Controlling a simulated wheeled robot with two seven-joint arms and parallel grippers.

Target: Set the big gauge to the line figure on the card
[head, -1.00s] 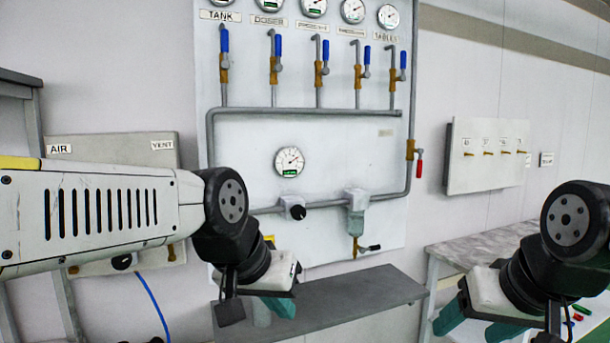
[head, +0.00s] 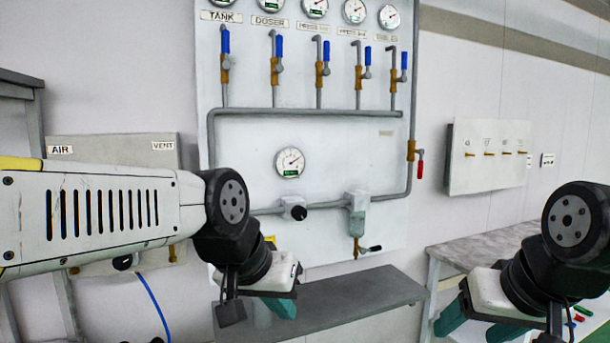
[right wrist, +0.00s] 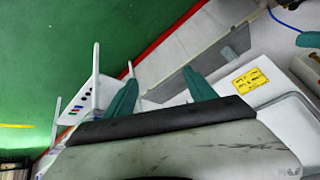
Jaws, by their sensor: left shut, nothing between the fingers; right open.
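The larger round gauge (head: 290,162) is on the lower part of the white wall panel, its dial too small to read, with a green strip near its bottom. A black knob (head: 298,212) sits on the pipe below it.
Several small gauges and blue-handled valves (head: 324,58) line the panel top. A red-handled valve (head: 420,167) is at its right side, a clear filter bowl (head: 357,210) lower down. A grey shelf (head: 350,300) juts out below; a table (head: 480,245) stands right.

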